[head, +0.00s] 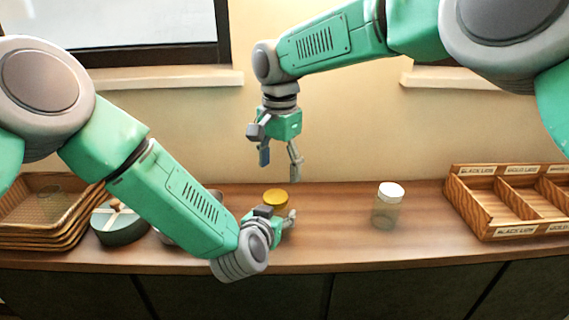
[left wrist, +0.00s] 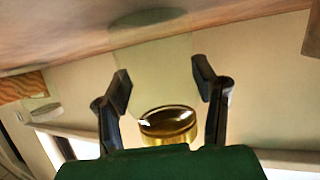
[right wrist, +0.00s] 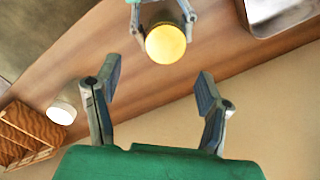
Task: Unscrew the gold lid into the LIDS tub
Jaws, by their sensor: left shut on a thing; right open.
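The gold lid (head: 276,197) sits on top of a clear jar, which is mostly hidden behind my left gripper (head: 280,222) in the head view. My left gripper is shut around the jar below the lid; the lid also shows in the left wrist view (left wrist: 168,122) between and beyond the fingers. In the right wrist view the gold lid (right wrist: 165,45) faces up between the left fingers. My right gripper (head: 279,160) is open and empty, pointing down above the lid and apart from it. A wooden divided box (head: 515,232) at right carries small labels, some apparently reading BLACK LIDS and GOLD LIDS.
A clear jar with a white lid (head: 390,190) stands right of centre. Stacked baskets (head: 40,238) and a dark green round divided container (head: 118,232) are at left. A grey rounded thing is partly hidden behind my left arm. The counter between the two jars is clear.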

